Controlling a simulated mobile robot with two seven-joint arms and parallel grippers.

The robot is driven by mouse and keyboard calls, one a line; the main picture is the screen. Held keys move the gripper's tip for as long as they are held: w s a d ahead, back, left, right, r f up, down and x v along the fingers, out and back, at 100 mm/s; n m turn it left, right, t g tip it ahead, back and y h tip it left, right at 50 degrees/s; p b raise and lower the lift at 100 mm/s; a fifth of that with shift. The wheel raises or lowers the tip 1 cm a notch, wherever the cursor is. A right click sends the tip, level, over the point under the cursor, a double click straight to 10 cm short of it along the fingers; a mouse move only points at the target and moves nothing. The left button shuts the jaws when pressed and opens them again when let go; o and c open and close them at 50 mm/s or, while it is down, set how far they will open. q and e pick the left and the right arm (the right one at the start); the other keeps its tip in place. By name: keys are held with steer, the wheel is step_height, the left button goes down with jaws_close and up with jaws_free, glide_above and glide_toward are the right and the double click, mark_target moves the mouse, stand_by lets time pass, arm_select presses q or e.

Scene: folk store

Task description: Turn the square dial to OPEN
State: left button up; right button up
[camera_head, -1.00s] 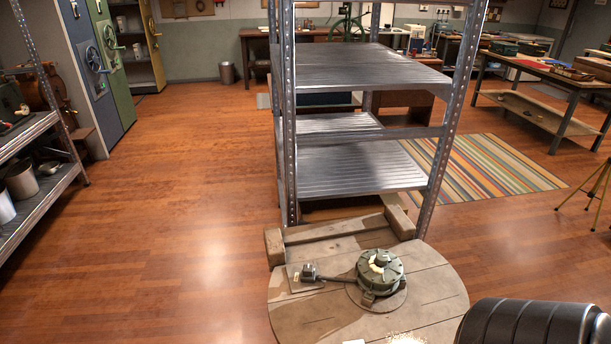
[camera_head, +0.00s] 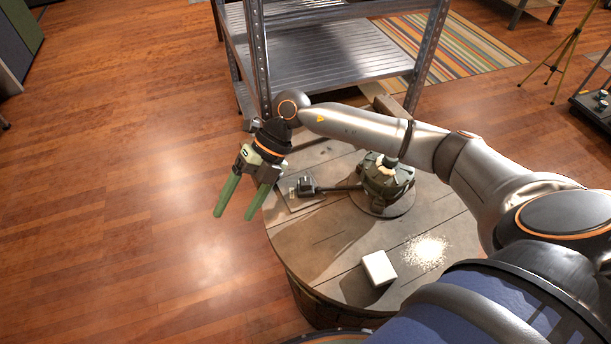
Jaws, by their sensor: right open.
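A small dark square knob (camera_head: 305,186) sits on a flat square plate (camera_head: 291,201) on the round wooden table; it looks like the square dial, but no lettering is readable. A dark rod (camera_head: 340,187) runs from it to a round green device (camera_head: 385,180) on a disc. My right gripper (camera_head: 234,216) is left of the plate, above the table's left edge, with its green fingers pointing down and left. It is open and empty, apart from the knob. My right arm passes over the table's back and covers part of the device. My left gripper is not in view.
The round wooden table (camera_head: 330,239) also bears a white block (camera_head: 379,267) and scattered white grains (camera_head: 425,250). A metal shelf rack (camera_head: 340,55) stands close behind it. The wooden floor (camera_head: 120,190) to the left is clear. A tripod (camera_head: 570,50) stands at the right.

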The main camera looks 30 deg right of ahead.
steer(key=w+d+t+h, duration=0.1)
steer(key=w+d+h, duration=0.35)
steer(key=d, duration=0.65)
steer(key=m+h+b, duration=0.1)
steer(key=m+h, duration=0.1)
steer(key=h, duration=0.2)
glide_toward(306, 181)
step_height(306, 181, down, 9)
steer(key=shift+s+d+r+b, duration=0.1)
steer(key=shift+r+b, duration=0.05)
steer(key=shift+b, duration=0.15)
steer(key=shift+c, duration=0.4)
jaws_close()
